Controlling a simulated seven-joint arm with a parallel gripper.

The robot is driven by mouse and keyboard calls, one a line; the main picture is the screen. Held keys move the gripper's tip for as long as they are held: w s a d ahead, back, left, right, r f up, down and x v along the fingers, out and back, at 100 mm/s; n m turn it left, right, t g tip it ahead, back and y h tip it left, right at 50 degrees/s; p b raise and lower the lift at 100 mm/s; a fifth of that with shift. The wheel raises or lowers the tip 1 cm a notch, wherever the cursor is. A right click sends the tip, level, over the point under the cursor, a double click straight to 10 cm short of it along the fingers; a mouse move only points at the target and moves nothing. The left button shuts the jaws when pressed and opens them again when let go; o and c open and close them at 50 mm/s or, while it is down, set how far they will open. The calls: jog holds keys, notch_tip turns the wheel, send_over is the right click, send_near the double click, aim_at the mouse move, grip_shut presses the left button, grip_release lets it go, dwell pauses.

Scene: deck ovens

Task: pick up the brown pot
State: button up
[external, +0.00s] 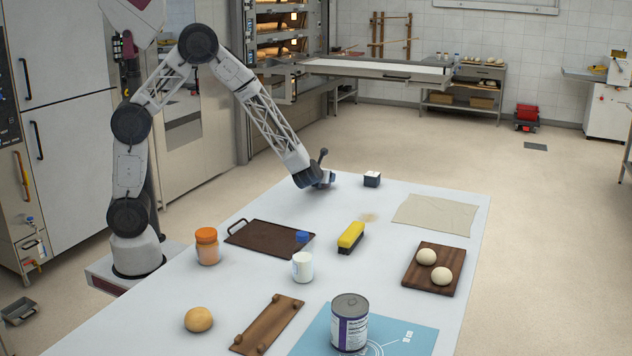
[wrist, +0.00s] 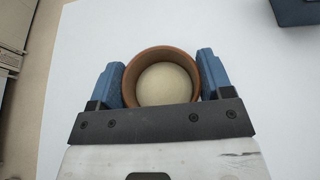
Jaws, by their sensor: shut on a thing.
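The brown pot (wrist: 188,61) shows in the wrist view as a round brown rim with a pale, cream-coloured inside or filling. My gripper (wrist: 161,82) has its two blue fingers on either side of the pot, pressed against it. In the external view my gripper (external: 325,180) is low at the far left edge of the white table, and the pot is hidden there behind the gripper. I cannot tell whether the pot touches the table.
A small dark box (external: 372,179) stands just right of my gripper. A brown tray (external: 262,240), a yellow brush (external: 351,236), a white jar (external: 302,268), an orange-lidded jar (external: 207,247) and a can (external: 349,322) stand nearer. The table around the gripper is mostly clear.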

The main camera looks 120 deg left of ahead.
notch_tip(320, 180, up, 28)
dwell(0.7)
